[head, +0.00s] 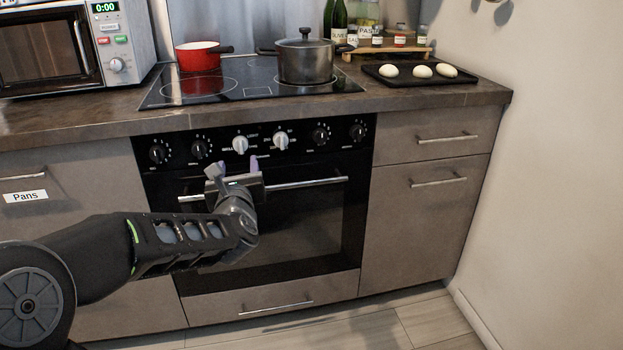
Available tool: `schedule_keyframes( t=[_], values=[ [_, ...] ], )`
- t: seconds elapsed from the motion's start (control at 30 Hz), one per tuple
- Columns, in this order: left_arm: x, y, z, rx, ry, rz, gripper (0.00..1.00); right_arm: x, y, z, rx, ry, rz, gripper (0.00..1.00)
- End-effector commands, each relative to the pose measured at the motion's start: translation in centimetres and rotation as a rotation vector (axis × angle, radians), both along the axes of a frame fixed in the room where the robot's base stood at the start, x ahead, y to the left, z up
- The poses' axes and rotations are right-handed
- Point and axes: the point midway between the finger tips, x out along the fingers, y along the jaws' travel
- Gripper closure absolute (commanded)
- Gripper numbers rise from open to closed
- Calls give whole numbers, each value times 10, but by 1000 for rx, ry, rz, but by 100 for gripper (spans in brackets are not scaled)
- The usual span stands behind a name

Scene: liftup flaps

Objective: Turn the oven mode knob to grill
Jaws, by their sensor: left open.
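The black oven (300,227) is built into the counter, with a row of knobs on its top panel. Two knobs are light: one left of centre (240,145) and one right of centre (281,140); the others are black. The printing around them is too small to read fully, so I cannot tell which setting each one points at. My left gripper (237,166) is open and empty, just below the left light knob, in front of the oven handle (305,183). Its purple-tipped fingers point up toward the panel. I cannot tell whether it touches the handle. My right gripper is not in view.
A cooktop (250,92) above holds a red pan (198,57) and a lidded grey pot (306,62). A microwave (75,45) stands at left, a tray of dough pieces (420,75) at right. The floor at the front right is clear beside the wall.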

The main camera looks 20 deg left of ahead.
Motion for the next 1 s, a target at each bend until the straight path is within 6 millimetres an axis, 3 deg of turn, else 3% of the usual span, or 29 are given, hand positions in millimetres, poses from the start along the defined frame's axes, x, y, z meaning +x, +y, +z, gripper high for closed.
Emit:
schedule_keyframes(
  t=[0.03, 0.2, 0.53, 1.0],
  values=[
    [-4, 6, 1, -27, -41, 18, 45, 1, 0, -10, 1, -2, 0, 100],
    [-7, 9, 10, -59, -79, 31, 45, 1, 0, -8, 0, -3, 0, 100],
    [-2, 11, 9, -57, -75, 29, 45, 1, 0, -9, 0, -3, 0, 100],
    [51, 45, 9, -57, -74, 27, 45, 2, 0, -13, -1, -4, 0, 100]
  ],
)
